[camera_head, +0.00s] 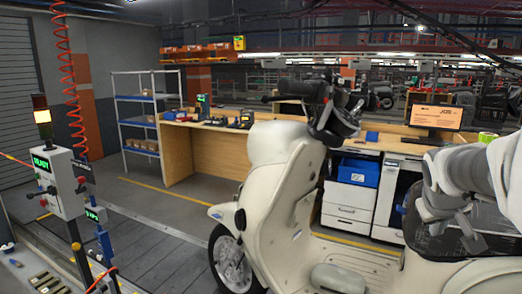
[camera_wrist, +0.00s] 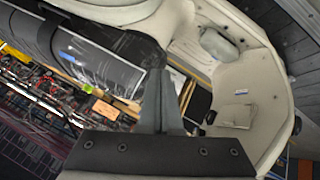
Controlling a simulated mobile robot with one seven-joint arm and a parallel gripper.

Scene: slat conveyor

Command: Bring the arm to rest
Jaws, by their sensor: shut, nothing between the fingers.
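My arm comes in from the right edge of the head view, and my gripper (camera_head: 474,242) hangs fingers down over the rear part of a cream scooter (camera_head: 290,190). In the wrist view my gripper's fingers (camera_wrist: 163,78) are together with nothing between them. The scooter (camera_wrist: 265,75) fills the right and top of that view, turned by the camera's tilt. Whether the fingertips touch the scooter cannot be told.
A wooden workbench (camera_head: 200,135) stands behind the scooter, with a monitor (camera_head: 436,117) on it. A control post (camera_head: 60,182) stands at the left, with a coiled red hose (camera_head: 68,75) above. A blue shelf rack (camera_head: 140,122) stands farther back. Slatted floor is clear left of the front wheel.

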